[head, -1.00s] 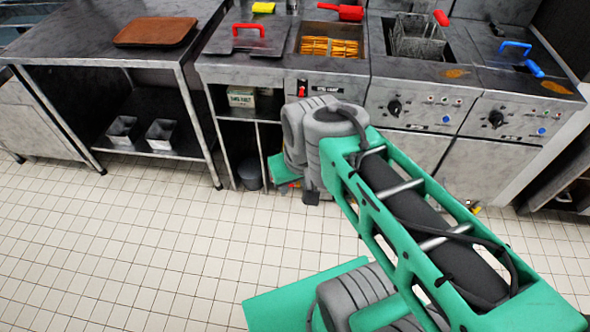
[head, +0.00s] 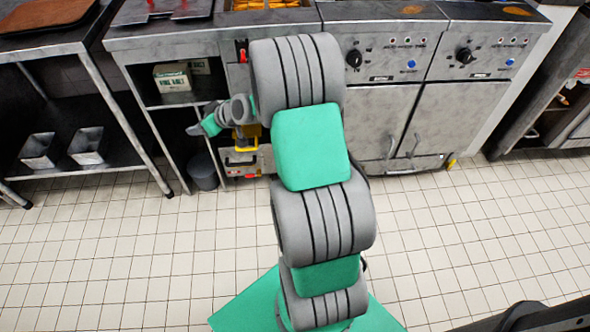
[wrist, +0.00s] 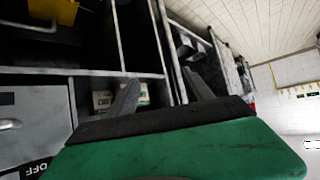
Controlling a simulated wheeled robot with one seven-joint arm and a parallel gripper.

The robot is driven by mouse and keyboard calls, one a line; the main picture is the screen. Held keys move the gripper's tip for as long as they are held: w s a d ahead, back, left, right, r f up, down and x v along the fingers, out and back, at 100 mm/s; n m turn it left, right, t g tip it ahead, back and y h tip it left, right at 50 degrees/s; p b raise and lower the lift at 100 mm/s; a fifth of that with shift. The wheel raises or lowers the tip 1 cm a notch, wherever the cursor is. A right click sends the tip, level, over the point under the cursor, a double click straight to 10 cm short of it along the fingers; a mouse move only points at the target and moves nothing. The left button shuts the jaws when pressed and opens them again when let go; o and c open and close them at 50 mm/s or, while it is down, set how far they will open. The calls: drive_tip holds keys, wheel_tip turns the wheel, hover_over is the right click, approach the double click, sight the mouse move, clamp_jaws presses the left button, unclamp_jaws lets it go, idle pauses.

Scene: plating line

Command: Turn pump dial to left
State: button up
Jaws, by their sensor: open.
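No dial is clearly marked as the pump dial. A red control (head: 241,50) shows on the narrow panel behind my arm, partly hidden. Two black dials, the left one (head: 354,58) and the right one (head: 464,56), are on the fryer fronts to the right. In the wrist view, a grey panel (wrist: 30,125) with the word OFF is at the lower left; no dial shows on it. My gripper (wrist: 160,82) is open and empty, its fingers spread before the shelf openings. In the head view my gripper (head: 195,130) points left, low in front of the cabinet.
A yellow-handled unit (head: 242,155) is in the open bay below the fryer. A salt box (head: 172,78) is on the shelf and a grey bin (head: 203,170) on the floor. Metal pans (head: 88,145) sit on the left table's lower shelf. The tiled floor is clear.

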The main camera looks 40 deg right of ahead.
drive_tip(key=d+f+m+t+h+b, duration=0.25)
drive_tip(key=d+f+b, duration=0.25)
drive_tip(key=d+f, duration=0.6)
drive_tip(key=d+f+m+t+h+b, duration=0.2)
drive_tip(key=d+f+t+b, duration=0.35)
drive_tip(key=f, duration=0.95)
drive_tip(key=s+d+f+m+g+h+b, duration=0.3)
drive_tip(key=s+d+f+m+h+b, duration=0.25)
drive_tip(key=s+d+f+h, duration=0.55)
drive_tip(key=w+d+f+y+b, duration=0.1)
drive_tip(key=w+d+y, duration=0.2)
drive_tip(key=w+d, duration=0.3)
drive_tip(key=shift+w+m+b, duration=0.3)
drive_tip(key=shift+w, duration=0.5)
clamp_jaws()
